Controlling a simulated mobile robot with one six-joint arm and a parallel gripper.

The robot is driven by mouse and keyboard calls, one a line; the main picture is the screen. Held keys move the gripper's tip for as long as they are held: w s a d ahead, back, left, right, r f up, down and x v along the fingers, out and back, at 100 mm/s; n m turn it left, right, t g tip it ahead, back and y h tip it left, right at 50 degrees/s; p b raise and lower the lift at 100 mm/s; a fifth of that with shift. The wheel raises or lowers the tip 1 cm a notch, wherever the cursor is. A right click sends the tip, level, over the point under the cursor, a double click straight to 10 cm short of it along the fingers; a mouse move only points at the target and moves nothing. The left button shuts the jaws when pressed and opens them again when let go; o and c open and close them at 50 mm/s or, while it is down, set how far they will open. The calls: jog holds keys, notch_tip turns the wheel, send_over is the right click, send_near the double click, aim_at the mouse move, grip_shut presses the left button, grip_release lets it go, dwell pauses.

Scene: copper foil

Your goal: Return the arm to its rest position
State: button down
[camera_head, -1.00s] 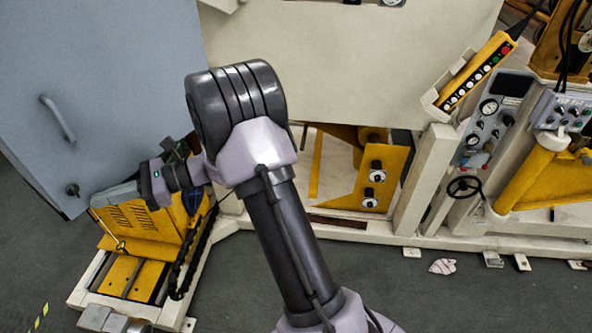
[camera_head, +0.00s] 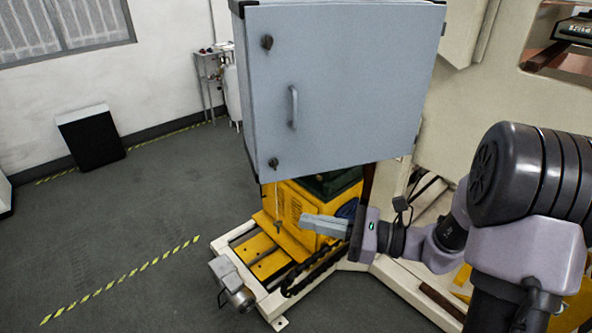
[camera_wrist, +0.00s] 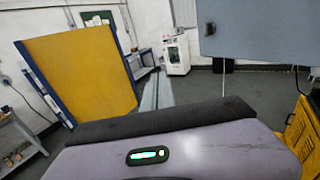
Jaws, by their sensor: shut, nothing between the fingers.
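My arm reaches in from the right side of the head view, with its elbow bent and its forearm pointing left. My gripper (camera_head: 326,226) is at the arm's end, in front of the yellow machine base and below the grey cabinet (camera_head: 340,85). Its grey fingers are together and nothing shows between them. In the wrist view the shut gripper (camera_wrist: 157,92) points away past my wrist housing, toward open floor and the far wall.
The yellow machine base (camera_head: 290,215) on a cream frame stands close behind my gripper. Grey floor with a striped line (camera_head: 120,283) is clear at the left. A yellow panel (camera_wrist: 82,72) and white machine (camera_wrist: 176,54) stand farther off in the wrist view.

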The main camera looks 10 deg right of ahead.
jog(key=s+a+f+n+g+h+b, duration=0.35)
jog(key=s+f+n+b, duration=0.25)
jog(key=s, duration=0.2)
jog(key=s+a+f+n+g+h+b, duration=0.3)
jog(key=s+f+n+h+b, duration=0.1)
jog(key=s+f+n+b, duration=0.3)
jog(key=s+d+f+n+t+h+b, duration=0.4)
jog(key=d+n+t+h+b, duration=0.1)
jog(key=d+h+b, duration=0.2)
jog(key=shift+d, duration=0.25)
